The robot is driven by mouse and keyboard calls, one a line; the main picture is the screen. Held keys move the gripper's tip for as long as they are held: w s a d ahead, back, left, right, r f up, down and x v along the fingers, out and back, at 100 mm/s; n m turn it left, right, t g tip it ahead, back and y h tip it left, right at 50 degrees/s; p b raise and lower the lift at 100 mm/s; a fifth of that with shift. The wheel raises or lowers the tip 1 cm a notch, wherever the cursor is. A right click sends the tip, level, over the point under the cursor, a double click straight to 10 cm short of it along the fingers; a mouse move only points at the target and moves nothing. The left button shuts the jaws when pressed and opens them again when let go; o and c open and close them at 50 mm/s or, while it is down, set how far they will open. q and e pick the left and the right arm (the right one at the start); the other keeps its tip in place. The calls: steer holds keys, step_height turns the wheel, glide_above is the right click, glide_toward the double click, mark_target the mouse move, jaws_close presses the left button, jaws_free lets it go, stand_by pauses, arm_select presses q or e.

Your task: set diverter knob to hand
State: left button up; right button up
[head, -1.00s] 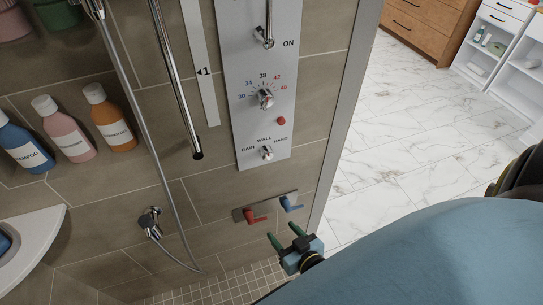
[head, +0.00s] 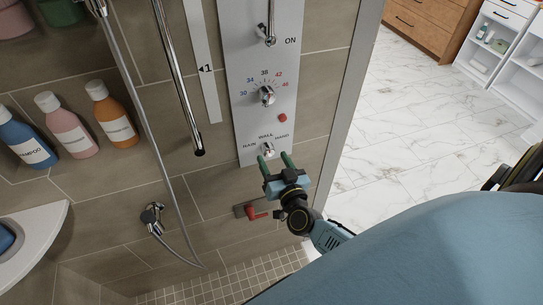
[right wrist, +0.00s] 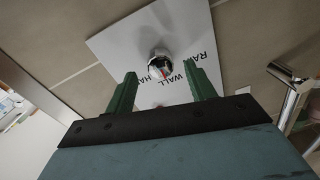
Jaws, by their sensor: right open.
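The diverter knob (head: 267,150) is a small chrome knob at the bottom of the pale control panel (head: 255,60), below the labels RAIN, WALL and HAND. Its pointer appears to face up toward WALL. In the right wrist view the knob (right wrist: 160,66) shows a red mark and sits ahead of my fingers, between their lines. My right gripper (head: 276,162) is open, its green fingers just below the knob and apart around empty space. It also shows in the right wrist view (right wrist: 162,92). I cannot tell whether either finger touches the knob. My left gripper is not in view.
Above are the temperature knob (head: 266,96), a red button (head: 282,118) and an ON lever (head: 270,38). A hose (head: 150,130) and a rail (head: 178,80) hang to the left. The marble floor (head: 385,130) is open at right.

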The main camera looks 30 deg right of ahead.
steer(key=shift+w+d, duration=0.2)
steer(key=shift+w, duration=0.9)
steer(key=c, duration=1)
steer(key=m+b, duration=0.1)
steer(key=m, duration=0.4)
steer(key=shift+f, duration=0.1)
steer(key=m+b, duration=0.1)
steer(key=m, duration=0.6)
steer(key=shift+b, duration=0.3)
